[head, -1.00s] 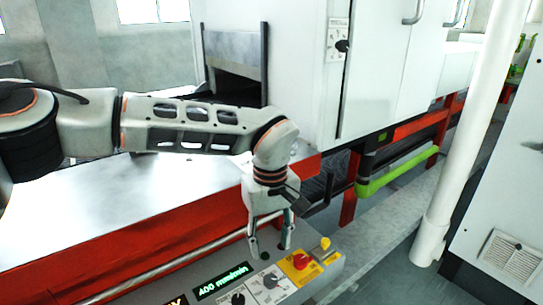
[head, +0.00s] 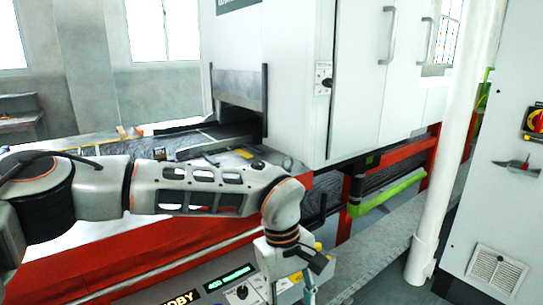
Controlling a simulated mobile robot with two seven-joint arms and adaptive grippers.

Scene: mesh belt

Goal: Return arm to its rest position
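My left arm (head: 205,188) reaches in from the left across the front of the machine and bends down at its wrist. My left gripper (head: 291,287) points down over the control panel at the bottom of the head view. Its two fingers are apart with nothing seen between them; their tips are at or past the bottom edge. The control panel (head: 190,284) is partly behind the gripper, with a green lit display (head: 230,278), whose text is blurred, and a dark knob (head: 242,292). My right gripper is not in view.
The white oven housing (head: 290,85) stands behind the arm, with a dark mesh belt (head: 135,148) entering its opening. A white pipe (head: 440,200) and a grey cabinet (head: 500,225) stand at the right. Floor (head: 385,265) shows between machine and pipe.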

